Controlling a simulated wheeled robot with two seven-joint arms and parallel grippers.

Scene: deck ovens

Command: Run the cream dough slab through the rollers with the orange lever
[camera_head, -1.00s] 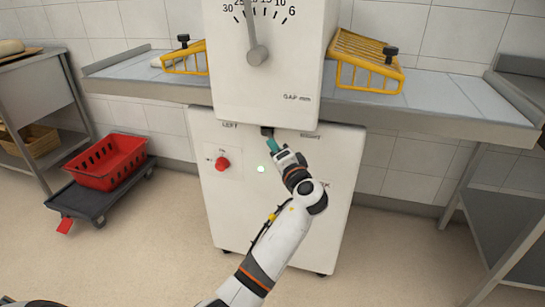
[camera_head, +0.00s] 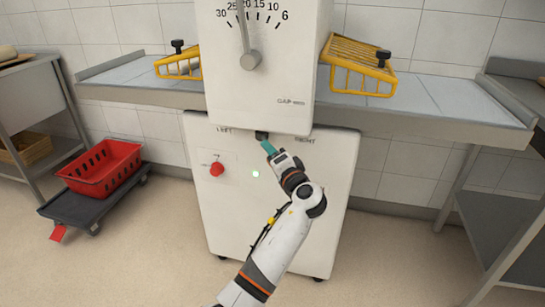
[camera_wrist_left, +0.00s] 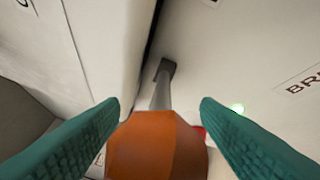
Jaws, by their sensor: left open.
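The orange lever knob (camera_wrist_left: 158,145) shows large in the left wrist view, on a grey stem that runs to a dark mount on the machine. In the head view the knob is hidden by my left gripper (camera_head: 265,142), which is at the machine's front under the dial housing. Its teal fingers are apart, one on each side of the knob in the wrist view, with a gap on both sides. The rollers are hidden. My right gripper is not seen.
The dial housing (camera_head: 265,85) overhangs the lower cabinet (camera_head: 215,200), which has a red knob (camera_head: 216,169) and a lit green button (camera_head: 255,174). The right table (camera_head: 440,95) is bare beyond its yellow guard (camera_head: 355,65). A red crate (camera_head: 100,170) sits on a dolly at left.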

